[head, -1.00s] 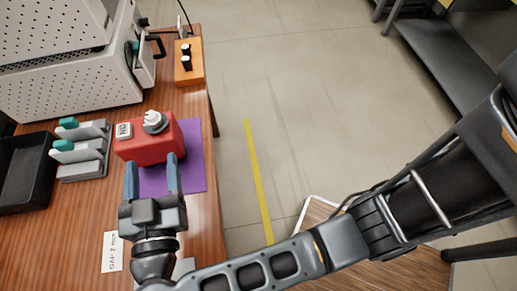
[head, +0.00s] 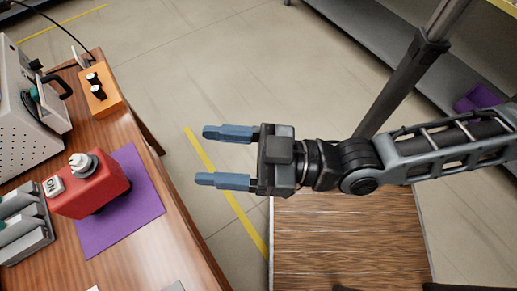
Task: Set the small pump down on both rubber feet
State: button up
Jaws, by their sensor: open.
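My gripper (head: 203,156) is open and empty, with blue fingers pointing left. It is to the right of the pump, clear of it, over the floor beyond the table's edge.
An orange box with black knobs (head: 100,92) and a white perforated case (head: 25,125) stand at the back of the table. Grey holders (head: 22,225) sit left of the pump. A wood-topped surface (head: 340,240) is below my arm. Open floor lies between.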

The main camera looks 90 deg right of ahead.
jog(key=s+d+f+g, duration=0.1)
jog(key=s+f+g, duration=0.1)
jog(key=s+g, duration=0.2)
jog(key=shift+s, duration=1.05)
jog(key=shift+c, duration=0.4)
dwell(1.3)
